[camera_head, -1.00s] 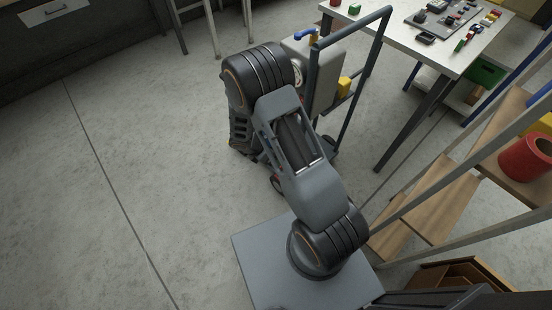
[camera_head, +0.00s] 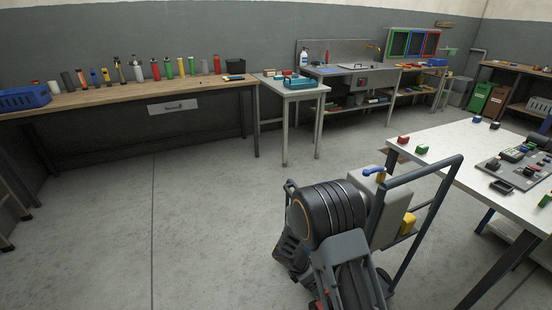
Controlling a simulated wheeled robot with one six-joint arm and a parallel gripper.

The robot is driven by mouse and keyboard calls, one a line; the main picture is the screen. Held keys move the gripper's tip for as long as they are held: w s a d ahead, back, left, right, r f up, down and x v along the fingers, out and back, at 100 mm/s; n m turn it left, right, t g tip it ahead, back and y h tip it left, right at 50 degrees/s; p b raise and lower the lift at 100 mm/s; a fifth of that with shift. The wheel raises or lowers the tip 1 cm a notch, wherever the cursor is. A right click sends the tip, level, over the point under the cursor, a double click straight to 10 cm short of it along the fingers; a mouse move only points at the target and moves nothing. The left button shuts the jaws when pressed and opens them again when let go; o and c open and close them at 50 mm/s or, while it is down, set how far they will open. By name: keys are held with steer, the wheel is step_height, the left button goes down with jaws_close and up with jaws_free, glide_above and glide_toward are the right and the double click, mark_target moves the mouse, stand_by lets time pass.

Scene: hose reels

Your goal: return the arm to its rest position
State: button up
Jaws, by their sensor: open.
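My arm (camera_head: 335,215) stands at the bottom centre of the head view, with its thick dark elbow joint uppermost and a grey link running down out of the frame. A lower part of my arm shows to the left of that link, pointing down. My gripper is not visible; it is hidden behind the arm or below the frame. The elbow is just left of a grey wheeled trolley (camera_head: 425,215) and partly overlaps it in the picture. I cannot tell whether they touch.
A blue-handled valve (camera_head: 374,171) tops the trolley's grey box. A white table (camera_head: 445,155) with small coloured parts stands at right. A wooden workbench (camera_head: 120,97) with several bottles and a small white table (camera_head: 290,92) line the back wall. The floor (camera_head: 210,220) at left is clear.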

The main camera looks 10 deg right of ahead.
steer(key=s+r+m+t+y+p, duration=0.1)
steer(key=s+r+m+p, duration=0.3)
steer(key=r, duration=0.9)
steer(key=s+r+m+t+y+p, duration=0.1)
steer(key=s+r+m+y+p, duration=0.2)
steer(key=r+m, duration=0.7)
steer(key=s+r+m+t+y+p, duration=0.1)
steer(key=s+r+m+p, duration=0.4)
steer(key=r, duration=1.1)
steer(key=shift+a+m+t+y, duration=0.25)
steer(key=shift+m+t+y, duration=0.25)
steer(key=shift+m, duration=0.5)
